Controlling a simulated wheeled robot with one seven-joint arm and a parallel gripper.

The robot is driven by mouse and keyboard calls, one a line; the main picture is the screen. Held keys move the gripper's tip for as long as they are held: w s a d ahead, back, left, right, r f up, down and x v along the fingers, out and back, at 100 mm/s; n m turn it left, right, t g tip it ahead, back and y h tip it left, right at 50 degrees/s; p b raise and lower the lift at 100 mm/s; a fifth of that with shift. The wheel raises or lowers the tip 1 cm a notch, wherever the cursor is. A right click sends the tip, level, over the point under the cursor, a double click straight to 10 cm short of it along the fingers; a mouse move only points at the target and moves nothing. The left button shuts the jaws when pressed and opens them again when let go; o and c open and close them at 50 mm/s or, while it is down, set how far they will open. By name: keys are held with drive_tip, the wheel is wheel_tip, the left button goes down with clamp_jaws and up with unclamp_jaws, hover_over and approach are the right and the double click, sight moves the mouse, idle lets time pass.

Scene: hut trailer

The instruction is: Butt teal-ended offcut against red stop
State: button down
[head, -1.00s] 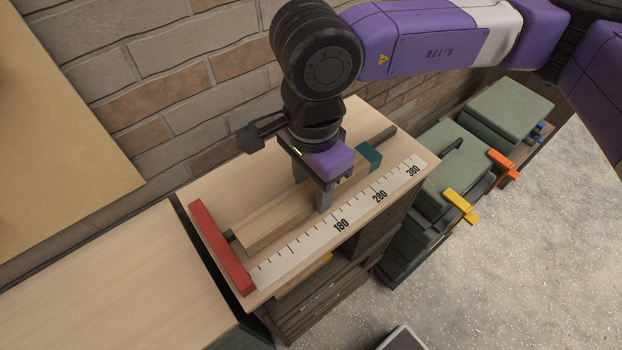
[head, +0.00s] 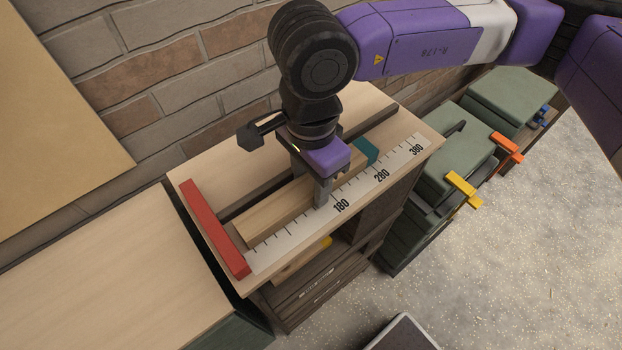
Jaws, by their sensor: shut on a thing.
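The offcut (head: 272,213) is a pale wooden bar lying along the bench top (head: 270,278), beside the printed scale. Its teal end (head: 366,151) points to the upper right, near the 280 mark. Its plain end faces the red stop (head: 212,227), a bar across the left end of the bench top. My gripper (head: 311,184) points down and is shut across the offcut's middle. The near finger shows on the scale side; the far finger is mostly hidden.
The white scale (head: 297,235) runs along the front edge. A dark slot (head: 237,210) lies behind the offcut. A brick wall (head: 160,100) stands close behind. Green cases (head: 455,155) with yellow (head: 462,188) and orange (head: 507,148) latches stand to the right. Another bench (head: 110,265) is at left.

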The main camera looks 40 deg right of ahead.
drive_tip(key=shift+a+b, duration=0.35)
drive_tip(key=shift+a, duration=0.35)
idle(0.3)
drive_tip(key=c, duration=0.7)
unclamp_jaws()
drive_tip(key=shift+c, duration=0.2)
drive_tip(key=shift+r, duration=0.1)
